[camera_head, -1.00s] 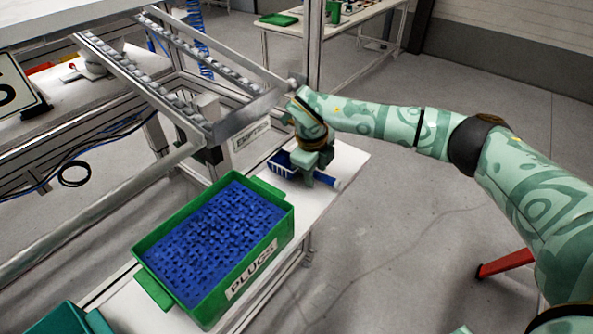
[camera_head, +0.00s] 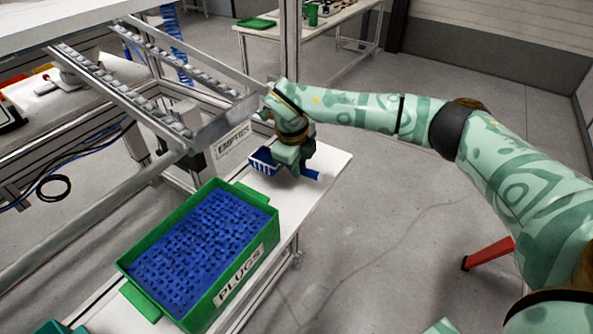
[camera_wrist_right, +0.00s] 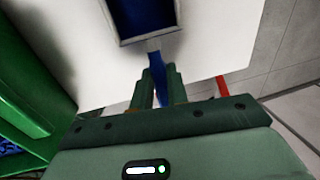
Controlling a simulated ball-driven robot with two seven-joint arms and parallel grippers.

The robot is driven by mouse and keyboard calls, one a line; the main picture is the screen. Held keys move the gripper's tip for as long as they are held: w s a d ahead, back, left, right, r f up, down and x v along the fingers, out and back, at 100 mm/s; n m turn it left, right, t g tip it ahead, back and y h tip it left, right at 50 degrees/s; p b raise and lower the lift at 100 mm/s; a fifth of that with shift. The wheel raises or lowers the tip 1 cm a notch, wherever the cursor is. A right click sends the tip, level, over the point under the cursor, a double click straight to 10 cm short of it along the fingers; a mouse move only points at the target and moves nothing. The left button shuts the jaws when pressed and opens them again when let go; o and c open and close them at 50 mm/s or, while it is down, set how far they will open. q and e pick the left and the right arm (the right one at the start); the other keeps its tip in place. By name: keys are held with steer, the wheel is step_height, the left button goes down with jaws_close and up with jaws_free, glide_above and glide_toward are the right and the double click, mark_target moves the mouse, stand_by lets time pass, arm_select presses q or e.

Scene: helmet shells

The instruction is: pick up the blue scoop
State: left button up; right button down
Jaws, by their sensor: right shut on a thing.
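The blue scoop (camera_head: 263,161) is at the far part of the white bench, behind the green crate. It has a slotted bowl on the left and a straight handle on the right. My right gripper (camera_head: 295,170) points down and is shut on the handle. In the right wrist view, the scoop's bowl (camera_wrist_right: 146,18) lies ahead of the fingers. The handle runs back between the fingertips (camera_wrist_right: 158,78) of the right gripper. I cannot tell whether the scoop is clear of the bench top. My left gripper is not in view.
A green crate (camera_head: 262,247) labelled PLUGS, full of blue plugs, stands in front of the scoop. A roller rack (camera_head: 219,122) with an EMPTIES sign (camera_head: 233,141) is close on the left. The white bench (camera_head: 328,160) is bare right of the scoop.

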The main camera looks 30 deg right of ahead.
steer(key=s+a+r+p, duration=0.2)
steer(key=s+a+r, duration=0.1)
steer(key=s+r, duration=0.7)
steer(key=s, duration=0.3)
steer(key=shift+s+a+r, duration=0.2)
steer(key=shift+s+a, duration=0.1)
